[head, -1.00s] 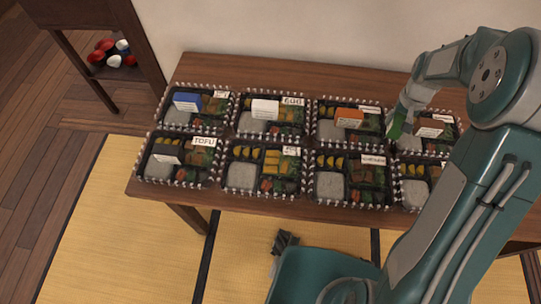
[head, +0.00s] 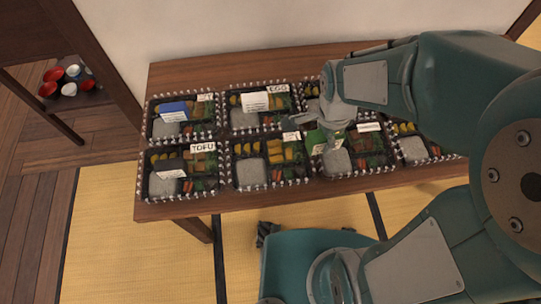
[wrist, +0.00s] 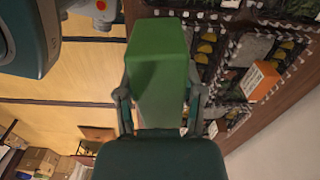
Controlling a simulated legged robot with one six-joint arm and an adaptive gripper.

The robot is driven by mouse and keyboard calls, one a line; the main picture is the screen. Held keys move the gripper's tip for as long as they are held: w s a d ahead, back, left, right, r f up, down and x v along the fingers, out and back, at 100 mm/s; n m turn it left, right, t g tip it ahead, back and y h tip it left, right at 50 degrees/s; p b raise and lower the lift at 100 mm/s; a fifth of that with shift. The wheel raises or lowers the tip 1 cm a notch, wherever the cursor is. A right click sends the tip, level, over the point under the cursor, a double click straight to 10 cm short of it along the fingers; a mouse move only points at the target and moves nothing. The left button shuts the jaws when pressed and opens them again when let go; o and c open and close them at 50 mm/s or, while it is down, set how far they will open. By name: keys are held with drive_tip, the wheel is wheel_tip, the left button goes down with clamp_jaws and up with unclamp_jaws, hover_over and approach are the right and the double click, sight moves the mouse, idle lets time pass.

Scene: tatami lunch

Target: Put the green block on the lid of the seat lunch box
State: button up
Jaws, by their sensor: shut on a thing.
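The green block (head: 316,141) is held in my gripper (head: 324,132), above the front row of lunch boxes and close over the third box from the left (head: 330,176). In the wrist view the green block (wrist: 160,72) sits between the two fingers of my gripper (wrist: 160,100), which are shut on its sides. The block looks apart from the lids, but the gap is hard to judge. Several lidded black lunch boxes stand in two rows on the wooden table (head: 170,80). I cannot tell which is the seat lunch box; some labels are unreadable.
A blue block (head: 173,108) and white block (head: 256,101) lie on back-row boxes. An orange block (wrist: 258,80) shows in the wrist view. A white-faced block (head: 172,170) lies on the TOFU box (head: 148,186). My arm hides the back right boxes.

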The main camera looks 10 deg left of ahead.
drive_tip(key=shift+s+a+m, duration=0.5)
drive_tip(key=shift+s+m, duration=0.1)
drive_tip(key=shift+s, duration=0.3)
drive_tip(key=w+a+f, duration=0.2)
drive_tip(key=a+f, duration=0.2)
drive_tip(key=a, duration=0.5)
hover_over(265, 161)
wheel_tip(265, 161, down, 6)
drive_tip(key=shift+r, duration=0.1)
drive_tip(key=shift+a+f, duration=0.1)
drive_tip(key=shift+f, duration=1.5)
drive_tip(key=shift+f, duration=0.1)
drive_tip(key=o, duration=1.2)
drive_tip(key=shift+c, duration=0.2)
wheel_tip(265, 161, up, 12)
